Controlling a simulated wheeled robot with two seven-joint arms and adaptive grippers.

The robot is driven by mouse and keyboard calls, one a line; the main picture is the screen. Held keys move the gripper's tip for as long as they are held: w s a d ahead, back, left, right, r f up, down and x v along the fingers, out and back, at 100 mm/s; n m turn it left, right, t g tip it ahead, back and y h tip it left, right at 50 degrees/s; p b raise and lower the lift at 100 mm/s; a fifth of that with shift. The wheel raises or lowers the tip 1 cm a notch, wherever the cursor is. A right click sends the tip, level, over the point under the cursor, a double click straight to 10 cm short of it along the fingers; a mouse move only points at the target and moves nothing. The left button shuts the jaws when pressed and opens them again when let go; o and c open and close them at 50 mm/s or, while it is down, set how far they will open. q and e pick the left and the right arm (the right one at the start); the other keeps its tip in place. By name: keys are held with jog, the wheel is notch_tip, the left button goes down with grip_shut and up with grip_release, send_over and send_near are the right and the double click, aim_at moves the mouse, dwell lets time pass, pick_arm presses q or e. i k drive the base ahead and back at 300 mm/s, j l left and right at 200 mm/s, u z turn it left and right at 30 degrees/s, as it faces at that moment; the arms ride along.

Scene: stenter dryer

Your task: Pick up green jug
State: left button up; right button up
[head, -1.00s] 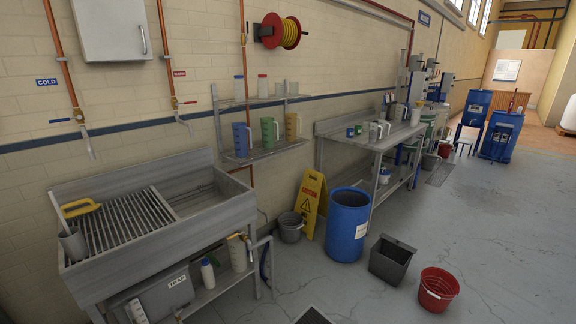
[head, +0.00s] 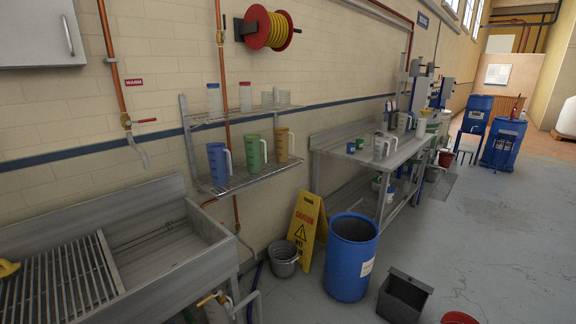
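The green jug (head: 254,154) stands upright on the lower wire shelf (head: 236,182) on the wall, with its handle toward the right. A blue jug (head: 218,166) stands to its left and a yellow-brown jug (head: 284,146) to its right, each a small gap apart. Neither of my grippers shows in the head view, so their state and position are hidden.
A metal sink (head: 165,250) with a slatted rack stands below and left of the shelf. A yellow caution sign (head: 306,228), a grey bucket (head: 284,258), a blue barrel (head: 350,256) and a grey bin (head: 403,296) stand on the floor. Floor to the right is open.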

aim_at(252, 142)
jog(key=i+j+z, duration=0.25)
jog(key=i, duration=0.3)
jog(key=i+j+z, duration=0.3)
jog(key=i, duration=0.2)
jog(key=i+l, duration=0.05)
jog(key=l, duration=0.05)
